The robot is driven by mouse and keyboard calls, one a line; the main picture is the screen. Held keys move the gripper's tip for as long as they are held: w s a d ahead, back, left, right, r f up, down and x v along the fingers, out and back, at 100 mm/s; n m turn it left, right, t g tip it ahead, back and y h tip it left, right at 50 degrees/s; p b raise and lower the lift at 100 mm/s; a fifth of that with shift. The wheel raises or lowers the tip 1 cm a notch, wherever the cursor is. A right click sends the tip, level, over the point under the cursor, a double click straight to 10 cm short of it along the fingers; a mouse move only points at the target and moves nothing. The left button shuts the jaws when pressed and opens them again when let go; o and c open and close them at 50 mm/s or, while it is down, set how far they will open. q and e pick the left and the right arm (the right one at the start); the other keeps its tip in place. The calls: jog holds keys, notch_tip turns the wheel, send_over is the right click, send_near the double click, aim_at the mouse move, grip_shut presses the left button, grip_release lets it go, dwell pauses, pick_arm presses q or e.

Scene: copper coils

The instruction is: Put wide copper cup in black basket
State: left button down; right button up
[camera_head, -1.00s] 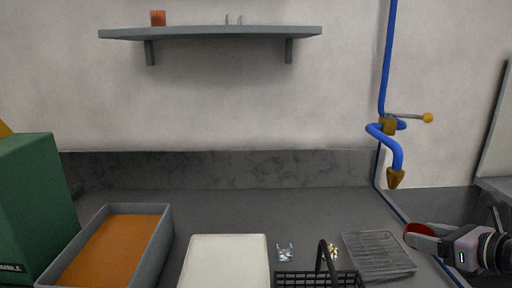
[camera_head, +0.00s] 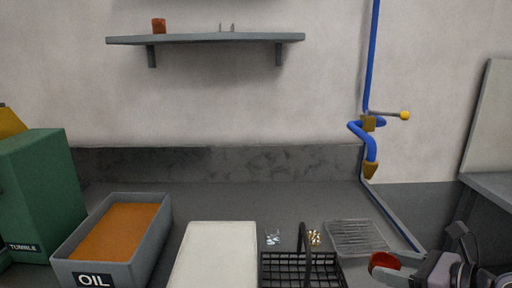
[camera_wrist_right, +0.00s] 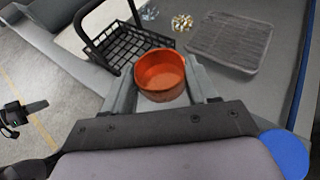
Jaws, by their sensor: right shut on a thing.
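The wide copper cup (camera_wrist_right: 161,76) is a short, orange-red, open-topped cup. It sits upright between the fingers of my right gripper (camera_wrist_right: 162,88), which is shut on it. In the head view the cup (camera_head: 384,262) shows at the lower right, at the tip of my right gripper (camera_head: 392,270). The black basket (camera_head: 301,268) is a wire basket with a raised handle at the bottom of the head view, left of the cup. In the right wrist view the basket (camera_wrist_right: 127,46) is beyond and left of the cup. The basket looks empty.
A grey ribbed tray (camera_head: 357,237) lies right of the basket. Small silver pieces (camera_head: 272,237) and gold pieces (camera_head: 314,238) lie behind the basket. A white board (camera_head: 216,258), an OIL bin (camera_head: 163,215) and a green box (camera_head: 45,190) are left. A blue pipe (camera_head: 371,60) runs down the wall.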

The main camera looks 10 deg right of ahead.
jog(key=s+a+n+g+y, duration=0.3)
jog(key=a+n+g, duration=0.1)
jog(key=a, duration=0.7)
jog(key=shift+s+a+r+n+y+p, duration=0.15)
jog(key=shift+s+r+n+y+p, duration=0.15)
jog(key=shift+s+r+y+p, duration=0.15)
jog(key=shift+a, duration=0.15)
